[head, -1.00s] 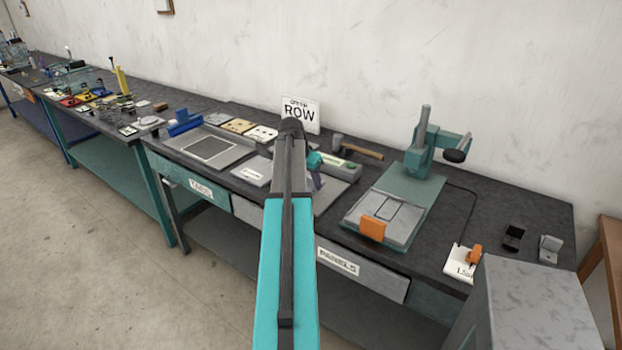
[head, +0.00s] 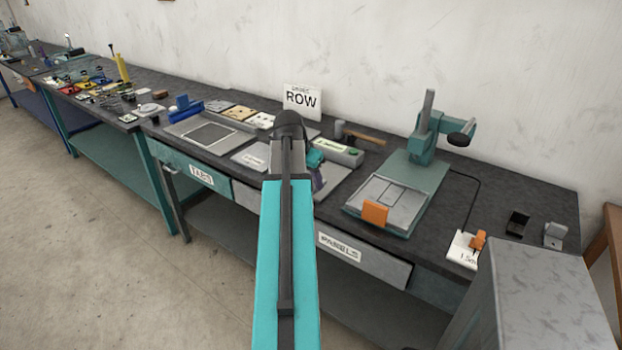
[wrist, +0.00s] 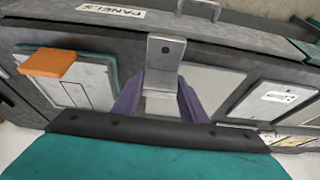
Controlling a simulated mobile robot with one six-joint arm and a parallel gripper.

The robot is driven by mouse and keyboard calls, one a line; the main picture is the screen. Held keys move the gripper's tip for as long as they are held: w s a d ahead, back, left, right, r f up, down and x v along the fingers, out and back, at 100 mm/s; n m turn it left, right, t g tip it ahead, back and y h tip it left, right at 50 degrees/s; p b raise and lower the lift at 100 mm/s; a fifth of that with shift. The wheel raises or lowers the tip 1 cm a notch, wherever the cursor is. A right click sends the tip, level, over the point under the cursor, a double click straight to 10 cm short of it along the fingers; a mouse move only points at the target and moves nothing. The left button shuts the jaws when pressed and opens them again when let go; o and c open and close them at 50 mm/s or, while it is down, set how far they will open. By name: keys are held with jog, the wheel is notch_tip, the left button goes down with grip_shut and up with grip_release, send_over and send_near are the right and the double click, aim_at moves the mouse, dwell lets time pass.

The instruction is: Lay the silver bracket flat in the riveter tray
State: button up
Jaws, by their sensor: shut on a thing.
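A silver L-shaped bracket (wrist: 166,52) with a round hole shows in the wrist view. The purple fingers of my gripper (wrist: 161,88) are shut on it, one on each side. In the head view my arm hides the bracket and most of my gripper (head: 318,174); only a bit of purple finger shows. The riveter tray (head: 400,208) is a flat grey plate with an orange block at its front edge, right of my gripper. It also shows at the left of the wrist view (wrist: 92,88). My gripper is beside the tray, not over it.
The riveter's green column and lever (head: 428,140) stand behind the tray. A ROW sign (head: 302,101) stands behind my arm.

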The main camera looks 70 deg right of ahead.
dwell(0.6)
jog(key=w+a+r+n+t+y, duration=0.15)
jog(key=w+a+n, duration=0.35)
jog(key=w+a, duration=1)
jog(key=w+a+r+n+t, duration=0.15)
jog(key=w+a+n, duration=0.45)
jog(key=w+a, duration=0.85)
jog(key=w+a+r+n+t+y, duration=0.1)
jog(key=w+a+n, duration=0.2)
jog(key=a, duration=0.8)
jog(key=w+a+r+n+t+y, duration=0.1)
jog(key=w+a+n, duration=0.2)
jog(key=w+a, duration=0.4)
jog(key=w+a+r+n+y, duration=0.1)
jog(key=w+a+n, duration=0.3)
jog(key=a, duration=1.2)
jog(key=shift+w+a+t, duration=0.2)
jog(key=shift+w+t, duration=0.2)
jog(key=shift+w, duration=0.05)
